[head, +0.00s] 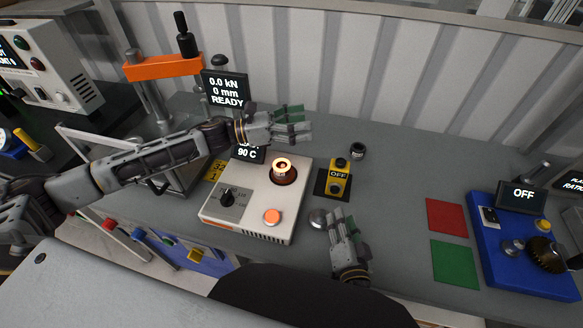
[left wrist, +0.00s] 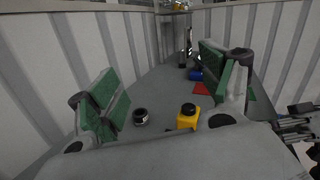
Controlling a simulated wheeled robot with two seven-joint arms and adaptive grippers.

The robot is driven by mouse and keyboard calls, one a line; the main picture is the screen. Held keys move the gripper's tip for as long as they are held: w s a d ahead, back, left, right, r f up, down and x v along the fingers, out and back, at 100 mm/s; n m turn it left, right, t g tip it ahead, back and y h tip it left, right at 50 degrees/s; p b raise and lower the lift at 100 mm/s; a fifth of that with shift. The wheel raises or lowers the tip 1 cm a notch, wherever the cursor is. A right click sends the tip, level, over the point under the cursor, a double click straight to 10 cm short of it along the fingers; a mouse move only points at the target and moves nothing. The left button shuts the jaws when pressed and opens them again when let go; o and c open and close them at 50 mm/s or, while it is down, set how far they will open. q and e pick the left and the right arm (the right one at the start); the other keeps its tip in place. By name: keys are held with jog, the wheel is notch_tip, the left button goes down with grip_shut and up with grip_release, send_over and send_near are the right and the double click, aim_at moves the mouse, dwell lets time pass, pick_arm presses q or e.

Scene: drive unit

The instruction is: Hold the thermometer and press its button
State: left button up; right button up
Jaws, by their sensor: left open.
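The thermometer (head: 338,182) is a yellow block with a dark display reading OFF and a round black knob-like top. It rests on a black pad (head: 320,184) on the grey bench. In the left wrist view the thermometer (left wrist: 187,120) shows beyond the gripper, between the fingers. My left gripper (head: 297,120) is open and empty, above and behind the thermometer, apart from it. My right gripper (head: 345,222) is low in front of the thermometer, apart from it; its finger gap is unclear. Which part is the button is too small to tell surely.
A white heater unit (head: 250,205) with a glowing ring (head: 283,169) stands left of the thermometer. A small black cylinder (head: 357,151) stands behind it. Red (head: 445,216) and green (head: 454,263) squares and a blue device (head: 520,262) lie right. A corrugated wall (head: 400,85) bounds the back.

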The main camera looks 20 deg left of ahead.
pick_arm(q)
jog(key=m, duration=0.2)
send_near(336, 165)
jog(key=a, duration=0.2)
jog(key=r, duration=0.1)
jog(key=shift+s+a+g+y, duration=0.25)
jog(key=shift+a+g+y, duration=0.15)
jog(key=shift+d, duration=0.15)
jog(key=shift+x, duration=6.75)
jog(key=c, duration=1.7)
pick_arm(e)
grip_shut()
pick_arm(q)
jog(key=shift+f, duration=0.1)
